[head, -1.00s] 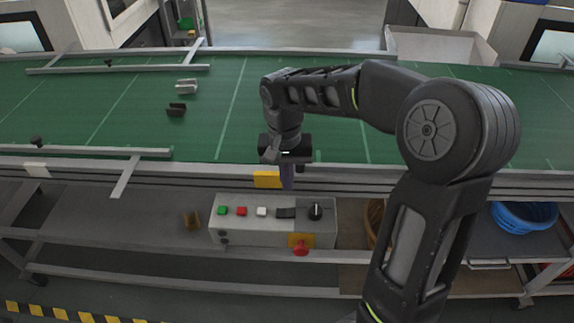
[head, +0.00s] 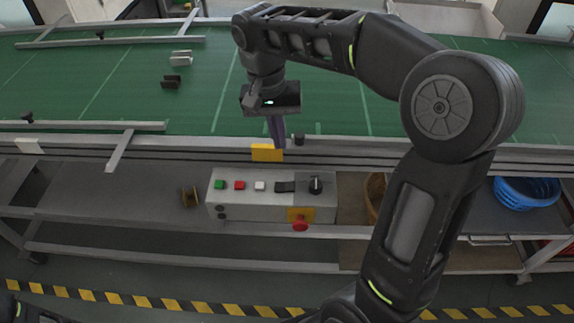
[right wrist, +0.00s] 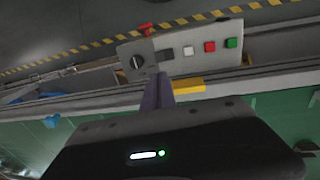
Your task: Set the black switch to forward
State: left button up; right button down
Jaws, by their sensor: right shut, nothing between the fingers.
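The control box (head: 222,202) sits on the shelf below the conveyor's near edge. On its top are a black rotary switch (head: 316,185) with a pale pointer mark and a flat black rocker (head: 285,187) beside it. In the right wrist view the rotary switch (right wrist: 137,62) shows near the box's left end, with the rocker (right wrist: 166,54) next to it. My right gripper (head: 278,143) is shut and empty, above and behind the box, apart from both controls. Its purple fingers (right wrist: 157,92) point toward the box in the wrist view. My left gripper is not in view.
The box also has green (head: 219,185), red (head: 239,185) and white (head: 260,186) buttons and a red emergency knob (head: 300,225). A yellow block (head: 267,152) is on the conveyor's front rail. A blue basket (head: 527,192) stands at right. Small brackets lie on the green belt (head: 110,105).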

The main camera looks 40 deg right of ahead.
jog(key=b, duration=0.3)
send_near(290, 186)
jog(key=f, duration=0.2)
jog(key=f+p, duration=0.1)
jog(key=f, duration=0.3)
jog(key=shift+s+d+f+p, duration=0.2)
jog(key=shift+d+f+p, duration=0.1)
jog(key=shift+f+p, duration=0.1)
